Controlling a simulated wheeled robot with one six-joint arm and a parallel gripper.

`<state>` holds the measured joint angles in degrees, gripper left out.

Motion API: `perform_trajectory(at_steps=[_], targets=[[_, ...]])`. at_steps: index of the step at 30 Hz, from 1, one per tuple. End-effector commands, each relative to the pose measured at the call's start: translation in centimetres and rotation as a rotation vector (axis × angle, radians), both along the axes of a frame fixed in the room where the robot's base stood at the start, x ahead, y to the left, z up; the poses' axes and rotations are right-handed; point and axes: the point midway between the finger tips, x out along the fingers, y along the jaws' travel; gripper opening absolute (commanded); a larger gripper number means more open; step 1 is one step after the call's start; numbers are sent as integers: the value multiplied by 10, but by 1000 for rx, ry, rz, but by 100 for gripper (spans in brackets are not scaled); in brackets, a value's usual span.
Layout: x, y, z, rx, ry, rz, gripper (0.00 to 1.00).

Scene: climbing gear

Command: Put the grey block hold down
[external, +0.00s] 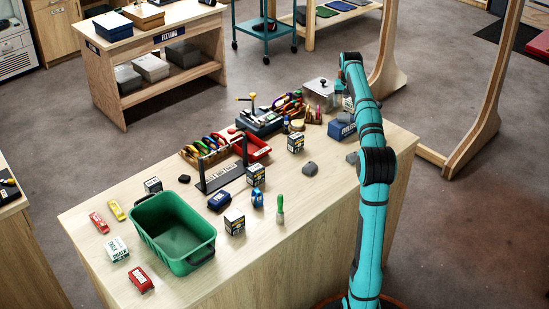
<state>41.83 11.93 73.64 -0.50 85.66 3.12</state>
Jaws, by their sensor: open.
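A small grey block-like hold (310,168) lies on the wooden table, right of the middle, with nothing touching it. A second grey piece (352,158) lies farther right, partly hidden by my arm. I cannot tell for sure which is the grey block hold. My gripper (341,97) is at the table's far right end, above and behind both grey pieces and apart from them. It is open; its fingers are mostly hidden by my forearm and the things around it, and I see nothing held in it.
A green tub (174,233) stands at the table's front left. Small boxes (235,221), a blue box (341,130), a black-framed rack (222,172), a red tray (255,150) and a metal-lidded container (322,92) crowd the table. Bare wood lies around the nearer grey piece.

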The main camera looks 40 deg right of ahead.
Motion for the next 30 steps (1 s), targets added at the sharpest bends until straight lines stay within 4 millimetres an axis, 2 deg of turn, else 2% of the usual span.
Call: perform_trajectory(at_steps=[3,9,22,26,30], targets=[[-2,2,21,-1,-1,0,70],[-4,4,43,-1,1,0,70],[-5,8,51,-3,-3,3,70],[-3,29,57,-29,-33,29,70],[-1,73,69,-89,-106,84,70]])
